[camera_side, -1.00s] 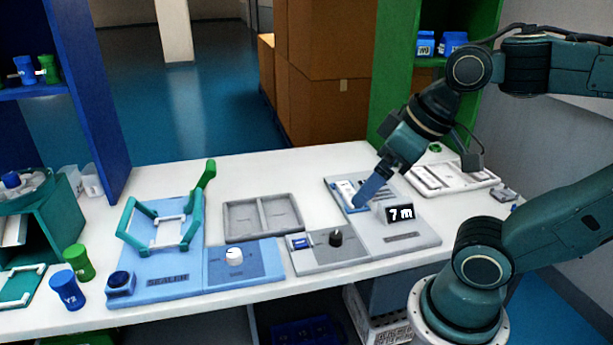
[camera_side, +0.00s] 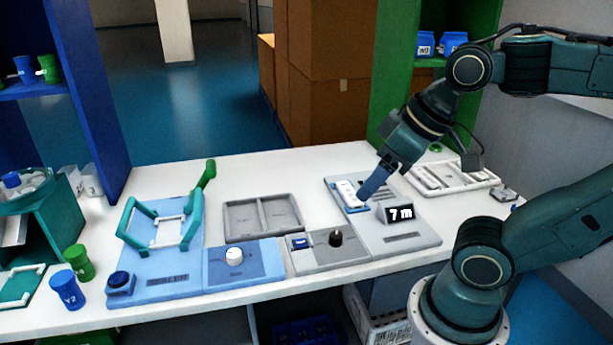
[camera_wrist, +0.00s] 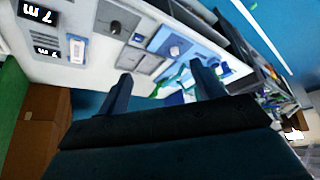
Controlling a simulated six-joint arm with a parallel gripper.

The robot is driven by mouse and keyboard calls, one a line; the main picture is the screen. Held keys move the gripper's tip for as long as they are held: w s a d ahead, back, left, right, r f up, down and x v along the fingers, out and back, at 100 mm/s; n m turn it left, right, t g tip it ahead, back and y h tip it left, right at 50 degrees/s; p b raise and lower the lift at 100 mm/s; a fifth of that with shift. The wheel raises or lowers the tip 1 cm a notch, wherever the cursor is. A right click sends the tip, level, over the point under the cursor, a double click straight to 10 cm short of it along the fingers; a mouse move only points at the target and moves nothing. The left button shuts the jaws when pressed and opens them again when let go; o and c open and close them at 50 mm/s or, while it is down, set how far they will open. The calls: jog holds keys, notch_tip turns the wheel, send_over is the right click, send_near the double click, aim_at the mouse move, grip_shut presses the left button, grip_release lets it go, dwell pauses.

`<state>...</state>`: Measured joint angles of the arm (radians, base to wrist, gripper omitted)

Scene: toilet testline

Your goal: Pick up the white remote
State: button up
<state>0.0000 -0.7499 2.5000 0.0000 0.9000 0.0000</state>
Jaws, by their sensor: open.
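A white remote (camera_side: 348,192) lies in a blue holder on a grey panel towards the right of the table in the side view. It also shows as a small white shape with a blue edge (camera_wrist: 77,49) at the upper left of the wrist view. My gripper (camera_side: 364,196) appears just right of the remote in the side view, pointing down and left. In the wrist view my gripper (camera_wrist: 158,82) has its two fingers apart with nothing between them. Whether a finger touches the holder cannot be told.
A "7 m" display (camera_side: 400,213) stands close to the right of my gripper. A grey two-compartment tray (camera_side: 262,217), a knob panel (camera_side: 331,250) and the blue sealer (camera_side: 160,262) lie to the left. A white tray (camera_side: 452,177) lies behind to the right.

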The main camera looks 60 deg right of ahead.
jog(key=w+d+r+m+g, duration=0.25)
jog(key=w+d, duration=0.35)
jog(key=w, duration=0.3)
jog(key=m+g, duration=0.3)
jog(key=m, duration=0.4)
send_over(349, 192)
notch_tip(349, 192, down, 18)
jog(key=shift+d+r+n, duration=0.1)
jog(key=shift+r+n, duration=0.1)
jog(key=shift+n, duration=0.05)
jog(key=shift+f, duration=0.1)
jog(key=shift+f, duration=4.2)
